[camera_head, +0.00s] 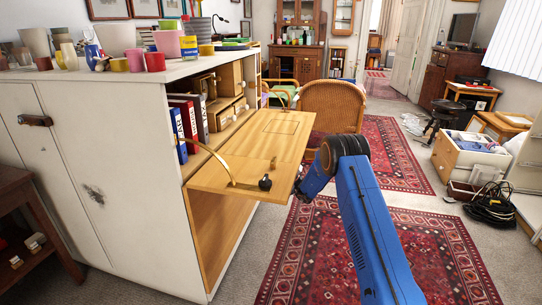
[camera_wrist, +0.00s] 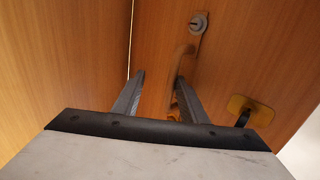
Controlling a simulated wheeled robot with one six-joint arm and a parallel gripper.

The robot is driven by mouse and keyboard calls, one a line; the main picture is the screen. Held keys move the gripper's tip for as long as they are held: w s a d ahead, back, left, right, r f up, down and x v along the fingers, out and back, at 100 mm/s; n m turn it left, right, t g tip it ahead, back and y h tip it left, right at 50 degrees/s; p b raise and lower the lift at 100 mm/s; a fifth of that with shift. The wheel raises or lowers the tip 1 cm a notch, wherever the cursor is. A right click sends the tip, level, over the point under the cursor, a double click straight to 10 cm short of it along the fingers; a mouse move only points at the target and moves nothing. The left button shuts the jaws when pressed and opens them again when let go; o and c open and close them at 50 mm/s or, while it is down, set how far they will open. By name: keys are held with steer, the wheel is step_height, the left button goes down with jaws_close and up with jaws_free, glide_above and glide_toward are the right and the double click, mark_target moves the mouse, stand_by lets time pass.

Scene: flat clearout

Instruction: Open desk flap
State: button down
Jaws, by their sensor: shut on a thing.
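The desk flap (camera_head: 238,148) is a light wooden panel on the side of the white cabinet. In the head view it is folded down and out, close to level, with its inner face up. My gripper (camera_head: 302,183) is at the flap's outer edge, mostly hidden behind the flap and my blue arm. In the wrist view my gripper (camera_wrist: 157,98) has its fingers at the wooden handle (camera_wrist: 183,58) on the flap's outer face and is shut on it. The exact contact is partly hidden. A round metal lock (camera_wrist: 199,22) sits beside the handle.
The cabinet (camera_head: 130,150) carries many cups and pots on top. Binders (camera_head: 187,125) and small drawers fill the opening behind the flap. A wicker chair (camera_head: 333,105) stands just beyond the flap. Red rugs (camera_head: 330,255) cover open floor. A box and cables (camera_head: 490,205) lie at right.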

steer(key=shift+a+f+m, duration=0.25)
steer(key=shift+f+m, duration=0.05)
steer(key=shift+f, duration=0.55)
steer(key=c, duration=1.6)
jaws_free()
steer(key=shift+c, duration=0.2)
steer(key=shift+o, duration=0.4)
steer(key=shift+f, duration=0.1)
steer(key=shift+w+d, duration=0.1)
steer(key=shift+d, duration=0.05)
steer(key=shift+c, duration=0.6)
steer(key=shift+d, duration=0.1)
steer(key=shift+c, duration=0.2)
